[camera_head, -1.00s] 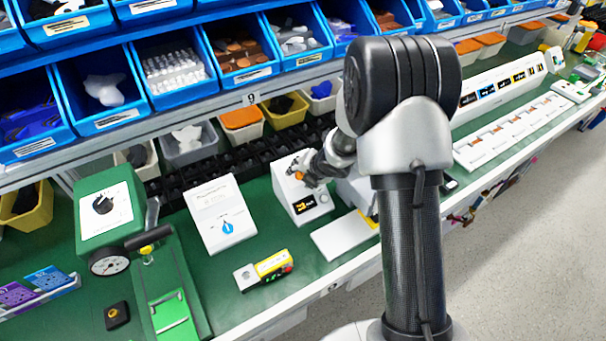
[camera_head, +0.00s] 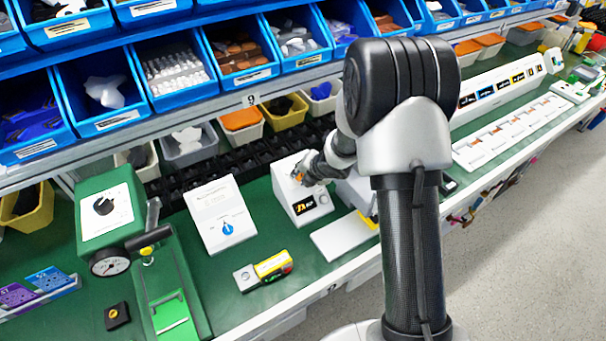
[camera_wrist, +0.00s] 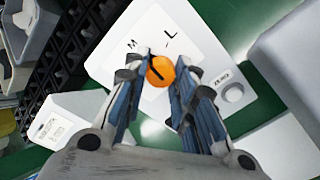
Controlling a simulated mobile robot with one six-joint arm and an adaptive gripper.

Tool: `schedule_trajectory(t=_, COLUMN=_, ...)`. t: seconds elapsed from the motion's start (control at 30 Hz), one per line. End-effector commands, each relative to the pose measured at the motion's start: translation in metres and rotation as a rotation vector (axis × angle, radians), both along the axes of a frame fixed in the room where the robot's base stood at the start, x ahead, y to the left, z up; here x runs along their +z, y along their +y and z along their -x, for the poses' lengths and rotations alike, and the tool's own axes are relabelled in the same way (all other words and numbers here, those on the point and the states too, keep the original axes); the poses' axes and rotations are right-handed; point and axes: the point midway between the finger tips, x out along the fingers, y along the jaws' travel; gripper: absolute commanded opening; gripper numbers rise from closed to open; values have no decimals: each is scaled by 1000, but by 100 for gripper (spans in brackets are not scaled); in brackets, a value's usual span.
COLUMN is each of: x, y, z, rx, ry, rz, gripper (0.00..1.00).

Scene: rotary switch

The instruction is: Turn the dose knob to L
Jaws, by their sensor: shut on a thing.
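The dose knob (camera_wrist: 161,71) is orange with a black pointer line, on the white face of a box (camera_wrist: 205,55). The letters M (camera_wrist: 132,44) and L (camera_wrist: 168,32) are printed above it in the wrist view. The pointer line slants up and left, nearer the M side than the L. My gripper (camera_wrist: 160,80) is shut on the knob, one finger on each side; the fingers hide part of its rim. In the head view the box (camera_head: 284,194) stands on the green bench, and my gripper (camera_head: 299,176) covers most of the knob.
A grey round button (camera_wrist: 232,92) is on the same box, right of the knob. A lit display (camera_head: 305,205) is on its front. A white panel with a blue knob (camera_head: 227,228) stands to the left. Blue bins (camera_head: 110,122) hang above. A yellow device (camera_head: 272,266) lies in front.

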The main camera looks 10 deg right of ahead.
Motion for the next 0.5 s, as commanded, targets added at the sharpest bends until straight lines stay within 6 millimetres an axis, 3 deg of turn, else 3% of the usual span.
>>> schedule_trajectory(t=0.5, x=0, y=0, z=2, rx=-296, ry=84, rz=-236, gripper=1)
